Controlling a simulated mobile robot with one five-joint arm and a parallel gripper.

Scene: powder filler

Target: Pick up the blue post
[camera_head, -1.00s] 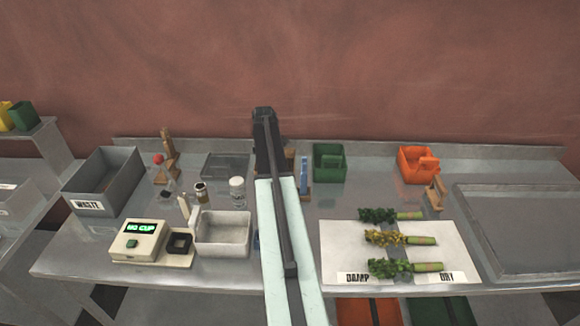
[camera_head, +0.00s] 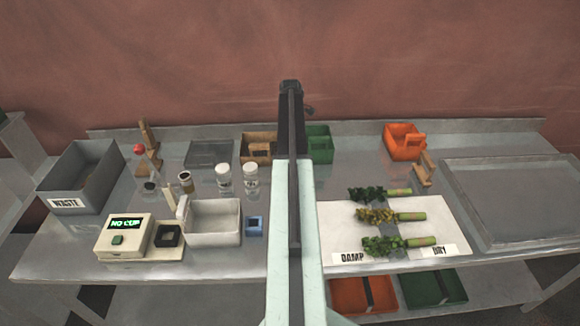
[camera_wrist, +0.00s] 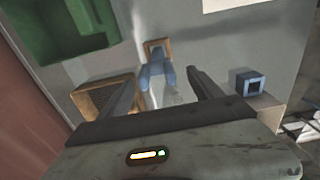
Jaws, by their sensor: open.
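The blue post (camera_wrist: 152,74) shows in the wrist view between my gripper's two dark fingers, with a square wooden piece (camera_wrist: 158,46) at its far end. My gripper (camera_wrist: 161,76) is open, with one finger on each side of the post. I cannot tell whether either finger touches it. In the head view my arm covers the post, and the gripper's fingers cannot be made out.
A blue square block (camera_head: 254,226) stands beside a white tray (camera_head: 213,224); it also shows in the wrist view (camera_wrist: 248,83). A green bin (camera_head: 319,143) and a wooden box (camera_head: 257,147) flank my arm. Two clear jars (camera_head: 223,175) stand left of it.

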